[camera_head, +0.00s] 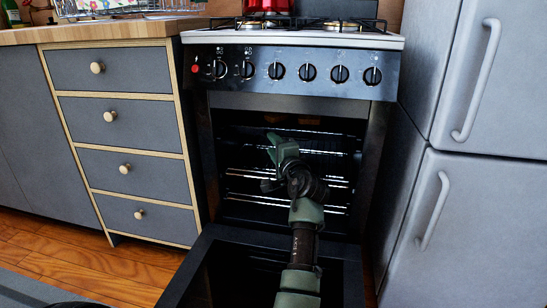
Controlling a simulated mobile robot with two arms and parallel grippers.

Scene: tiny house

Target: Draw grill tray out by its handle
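The oven (338,151) of the stove is open, and bright metal wire racks or rails cross its dark inside at several levels. I cannot tell which of these is the grill tray, and I cannot make out its handle.
The oven door (343,274) is folded down in front. A drawer cabinet (130,128) stands on the left and a grey fridge (487,205) close on the right. A red pot (268,6) sits on the hob. Wooden floor (75,250) shows at left.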

